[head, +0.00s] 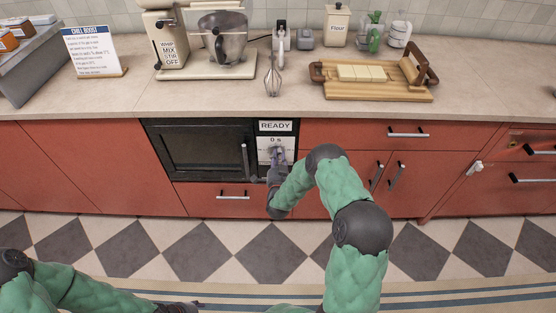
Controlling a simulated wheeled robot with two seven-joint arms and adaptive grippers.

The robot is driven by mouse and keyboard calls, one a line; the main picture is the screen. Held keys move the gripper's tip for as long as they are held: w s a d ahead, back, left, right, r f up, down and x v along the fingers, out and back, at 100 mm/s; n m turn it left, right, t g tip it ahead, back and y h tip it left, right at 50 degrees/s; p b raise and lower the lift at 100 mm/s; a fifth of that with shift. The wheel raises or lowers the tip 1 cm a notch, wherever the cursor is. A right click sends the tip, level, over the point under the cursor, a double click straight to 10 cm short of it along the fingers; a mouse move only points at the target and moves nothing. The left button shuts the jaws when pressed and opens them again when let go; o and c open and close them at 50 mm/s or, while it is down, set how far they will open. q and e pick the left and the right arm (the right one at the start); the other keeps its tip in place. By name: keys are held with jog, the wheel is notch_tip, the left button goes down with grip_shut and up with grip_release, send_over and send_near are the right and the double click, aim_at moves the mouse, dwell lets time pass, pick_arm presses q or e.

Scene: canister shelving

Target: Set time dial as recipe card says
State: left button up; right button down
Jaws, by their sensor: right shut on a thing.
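The time dial (277,150) is on the white panel of a black built-in appliance (200,146) in the red counter front. The panel shows "0 s" above the dial, and a label above reads "READY". My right gripper (277,159) is shut on the dial and hides most of it, so its pointer cannot be read. The recipe card (90,50) stands at the back left of the counter, headed "CHILL BOOST"; its smaller lines are too small to read. My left gripper (188,306) is low at the bottom edge, far from the panel, and its fingers are unclear.
A stand mixer (205,45), a whisk (272,80) and a wooden tray (375,93) with a pale block stand on the counter. Drawers and doors with bar handles flank the appliance. The checkered floor before the cabinets is clear.

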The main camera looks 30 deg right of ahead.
jog(key=shift+f+m+b, duration=0.1)
jog(key=shift+m+b, duration=0.3)
jog(key=shift+m, duration=0.7)
jog(key=shift+d, duration=0.1)
jog(key=c, duration=1)
grip_release()
jog(key=shift+c, duration=0.2)
jog(key=v, duration=1.2)
jog(key=shift+f, duration=0.1)
